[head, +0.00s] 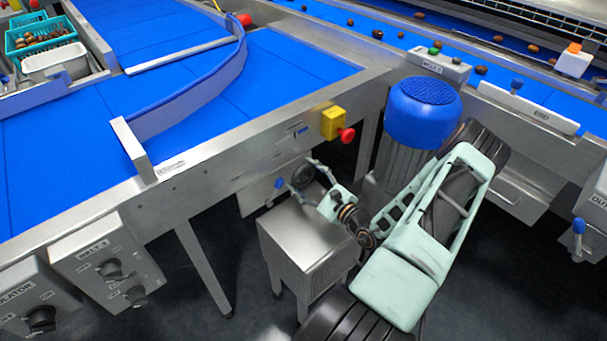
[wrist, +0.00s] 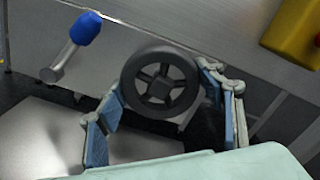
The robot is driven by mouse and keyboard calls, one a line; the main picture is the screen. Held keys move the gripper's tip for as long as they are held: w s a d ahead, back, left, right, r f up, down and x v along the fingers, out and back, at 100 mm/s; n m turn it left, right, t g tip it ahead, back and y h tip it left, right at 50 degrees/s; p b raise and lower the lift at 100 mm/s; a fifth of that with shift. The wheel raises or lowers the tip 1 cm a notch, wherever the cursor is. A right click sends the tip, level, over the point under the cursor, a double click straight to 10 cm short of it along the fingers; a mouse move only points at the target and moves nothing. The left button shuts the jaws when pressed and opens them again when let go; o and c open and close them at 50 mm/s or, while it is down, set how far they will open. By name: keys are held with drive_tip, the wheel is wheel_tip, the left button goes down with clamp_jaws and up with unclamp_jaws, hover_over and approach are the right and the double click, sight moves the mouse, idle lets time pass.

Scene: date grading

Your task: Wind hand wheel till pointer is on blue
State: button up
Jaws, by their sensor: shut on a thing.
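The hand wheel (wrist: 160,82) is a dark round wheel with spokes, seen nearly face-on in the wrist view. In the head view the hand wheel (head: 302,175) sits low under the belt frame, partly covered by my fingers. My gripper (wrist: 162,88) has one finger on each side of the rim and is shut on the wheel. In the head view my gripper (head: 311,182) reaches in from the right. I cannot make out a pointer or its blue mark in either view.
A blue-knobbed lever (wrist: 85,28) stands just left of the wheel. A steel box (head: 300,240) stands below my gripper. A yellow box with a red button (head: 333,123) is above on the frame. A blue-topped drum (head: 424,110) stands close behind my arm.

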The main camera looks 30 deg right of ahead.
drive_tip(key=m, duration=0.4)
drive_tip(key=shift+d+p, duration=0.1)
drive_tip(key=shift+p, duration=0.3)
drive_tip(key=m, duration=0.3)
drive_tip(key=shift+p, duration=0.35)
drive_tip(key=m+p, duration=0.1)
drive_tip(key=m, duration=1.2)
drive_tip(key=shift+p, duration=0.35)
drive_tip(key=m, duration=0.6)
drive_tip(key=shift+f+m, duration=0.1)
drive_tip(key=shift+m, duration=0.3)
drive_tip(key=o, duration=1.2)
drive_tip(key=shift+c, duration=0.2)
drive_tip(key=shift+s, duration=0.1)
